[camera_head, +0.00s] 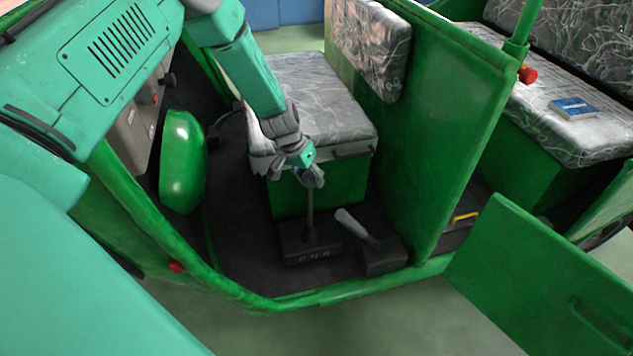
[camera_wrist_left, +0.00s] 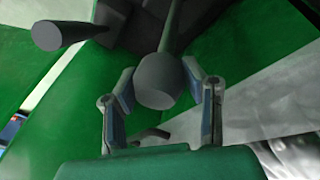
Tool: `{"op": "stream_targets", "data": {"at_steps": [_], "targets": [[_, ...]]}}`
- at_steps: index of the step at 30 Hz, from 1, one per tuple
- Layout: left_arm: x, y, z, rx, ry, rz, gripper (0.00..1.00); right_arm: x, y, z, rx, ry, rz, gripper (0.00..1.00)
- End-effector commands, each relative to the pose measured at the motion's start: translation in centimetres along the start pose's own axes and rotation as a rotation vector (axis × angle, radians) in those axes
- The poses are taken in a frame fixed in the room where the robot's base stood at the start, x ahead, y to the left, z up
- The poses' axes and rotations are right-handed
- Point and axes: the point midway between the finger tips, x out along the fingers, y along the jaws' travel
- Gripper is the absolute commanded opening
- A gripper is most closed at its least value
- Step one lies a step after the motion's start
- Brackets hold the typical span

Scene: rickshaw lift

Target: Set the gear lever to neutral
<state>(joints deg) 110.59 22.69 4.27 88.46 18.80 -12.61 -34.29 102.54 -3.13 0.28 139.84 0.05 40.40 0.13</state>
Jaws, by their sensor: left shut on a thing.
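The gear lever (camera_head: 310,214) is a thin dark shaft rising nearly upright from a black box (camera_head: 313,254) on the rickshaw floor. Pale letters on the box seem to read F, N, R; I cannot tell exactly which letter the lever lines up with. My left gripper (camera_head: 313,174) is at the top of the lever, shut on its knob. In the left wrist view the round grey knob (camera_wrist_left: 158,84) lies between the two fingers. My fingers and wrist partly hide the knob in the head view. My right gripper is not in view.
A second lever with a grey handle (camera_head: 352,223) stands close to the right of the gear lever. The patterned driver's seat (camera_head: 315,105) is behind my gripper. A green partition (camera_head: 440,120) rises to the right. An open green door (camera_head: 550,280) is at lower right.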

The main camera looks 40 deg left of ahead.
Motion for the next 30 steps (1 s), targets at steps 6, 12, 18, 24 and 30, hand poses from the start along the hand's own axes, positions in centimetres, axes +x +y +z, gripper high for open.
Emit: {"op": "stream_targets", "data": {"at_steps": [6,12,18,24,30], "targets": [[-0.2,-0.3,0.8,0.003,0.02,0.025,0.0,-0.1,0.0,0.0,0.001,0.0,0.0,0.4],[-0.3,-0.3,0.8,0.004,0.02,0.026,0.0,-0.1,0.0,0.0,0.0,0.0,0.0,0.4],[-0.3,-0.3,0.8,0.004,0.021,0.023,0.6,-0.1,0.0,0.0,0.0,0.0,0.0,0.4],[-0.4,-0.3,0.7,0.003,0.023,0.023,0.6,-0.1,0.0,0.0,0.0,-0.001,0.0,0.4],[-1.6,-0.3,0.6,0.003,0.026,0.025,0.6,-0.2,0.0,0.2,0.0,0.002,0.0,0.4]]}}
